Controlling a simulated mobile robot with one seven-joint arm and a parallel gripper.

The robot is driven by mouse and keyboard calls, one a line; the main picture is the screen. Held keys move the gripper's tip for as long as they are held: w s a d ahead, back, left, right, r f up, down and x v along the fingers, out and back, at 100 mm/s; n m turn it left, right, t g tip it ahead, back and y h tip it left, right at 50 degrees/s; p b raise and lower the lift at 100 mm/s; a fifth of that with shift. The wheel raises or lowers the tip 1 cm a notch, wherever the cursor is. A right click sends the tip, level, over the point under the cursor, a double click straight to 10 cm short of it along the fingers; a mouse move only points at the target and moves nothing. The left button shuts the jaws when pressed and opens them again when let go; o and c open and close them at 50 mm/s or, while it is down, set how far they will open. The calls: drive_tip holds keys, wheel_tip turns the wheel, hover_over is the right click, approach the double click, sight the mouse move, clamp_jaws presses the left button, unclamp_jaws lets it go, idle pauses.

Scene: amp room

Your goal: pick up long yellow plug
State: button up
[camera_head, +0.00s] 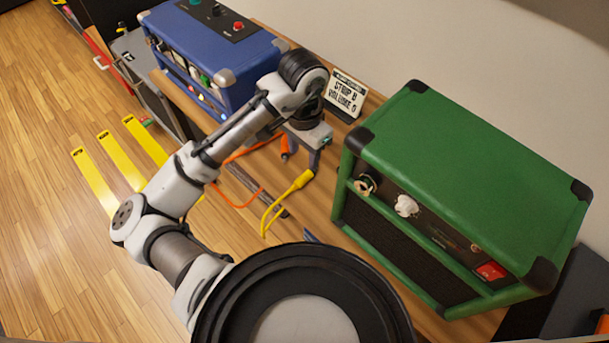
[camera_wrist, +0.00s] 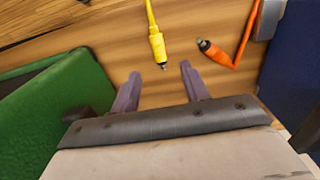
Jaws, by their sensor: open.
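The long yellow plug (camera_head: 303,180) lies on the wooden bench top between the blue and green amps, its cable curving away towards the front edge. In the wrist view the yellow plug (camera_wrist: 157,45) has its metal tip pointing back towards my gripper (camera_wrist: 158,78). The fingers are open and apart, with the tip just in front of the gap between them and nothing held. In the head view my gripper (camera_head: 301,152) is above the bench close to the plug; its fingers are partly hidden by the wrist.
An orange plug (camera_wrist: 210,50) with its cable lies beside the yellow one. The green amp (camera_head: 470,180) and blue amp (camera_head: 215,50) flank the space. A sign (camera_head: 346,93) stands behind. Yellow strips (camera_head: 95,180) lie on the floor at left.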

drive_tip(key=shift+s+d+f, duration=0.1)
drive_tip(key=shift+f, duration=4.3)
clamp_jaws()
drive_tip(key=shift+r, duration=0.1)
